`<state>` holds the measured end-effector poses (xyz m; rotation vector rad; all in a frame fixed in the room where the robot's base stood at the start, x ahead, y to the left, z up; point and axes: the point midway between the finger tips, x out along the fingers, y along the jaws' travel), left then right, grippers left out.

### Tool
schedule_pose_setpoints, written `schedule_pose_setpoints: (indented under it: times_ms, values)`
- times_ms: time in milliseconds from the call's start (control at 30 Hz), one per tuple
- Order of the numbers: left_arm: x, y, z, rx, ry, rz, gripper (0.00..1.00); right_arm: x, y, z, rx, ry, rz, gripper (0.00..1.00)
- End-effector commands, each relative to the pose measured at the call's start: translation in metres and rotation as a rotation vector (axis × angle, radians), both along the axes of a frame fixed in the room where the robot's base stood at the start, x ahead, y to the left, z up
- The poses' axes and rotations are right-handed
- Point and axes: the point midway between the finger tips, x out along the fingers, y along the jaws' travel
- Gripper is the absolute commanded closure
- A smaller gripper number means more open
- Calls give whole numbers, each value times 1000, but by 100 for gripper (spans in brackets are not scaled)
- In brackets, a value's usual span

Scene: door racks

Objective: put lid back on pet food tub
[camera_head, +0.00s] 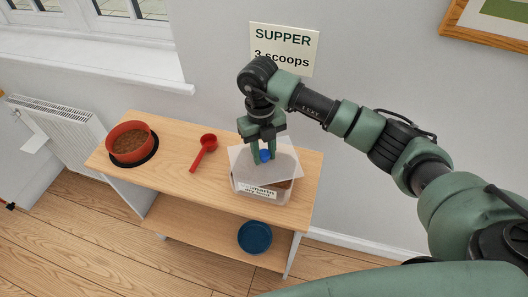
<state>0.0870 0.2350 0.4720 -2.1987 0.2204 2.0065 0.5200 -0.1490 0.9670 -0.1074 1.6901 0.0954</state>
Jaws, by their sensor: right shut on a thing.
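The pet food tub (262,194) is a clear box with a white label on its front, standing at the right end of the wooden table. Brown food shows at its right front corner. The translucent lid (243,167) lies over the tub, turned at an angle to it, so a corner stays uncovered. I cannot tell whether the lid touches the rim. My right gripper (263,157) points down and is shut on the lid's blue knob (265,156). My left gripper is not in view.
A red bowl of brown food (130,142) sits on a black mat at the table's left end. A red scoop (204,152) lies mid-table (175,150). A blue bowl (255,237) is on the lower shelf. A sign and wall stand behind, with a radiator (62,130) at left.

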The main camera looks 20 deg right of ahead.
Motion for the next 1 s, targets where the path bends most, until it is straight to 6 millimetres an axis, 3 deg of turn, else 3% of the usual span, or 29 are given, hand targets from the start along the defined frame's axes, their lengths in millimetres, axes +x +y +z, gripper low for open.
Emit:
schedule_pose_setpoints:
  times_ms: [967, 1000]
  values:
    - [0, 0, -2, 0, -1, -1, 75, 0, 0, 0, -1, -1, 0, 100]
    - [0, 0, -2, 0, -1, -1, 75, 0, 0, 0, -1, -1, 0, 65]
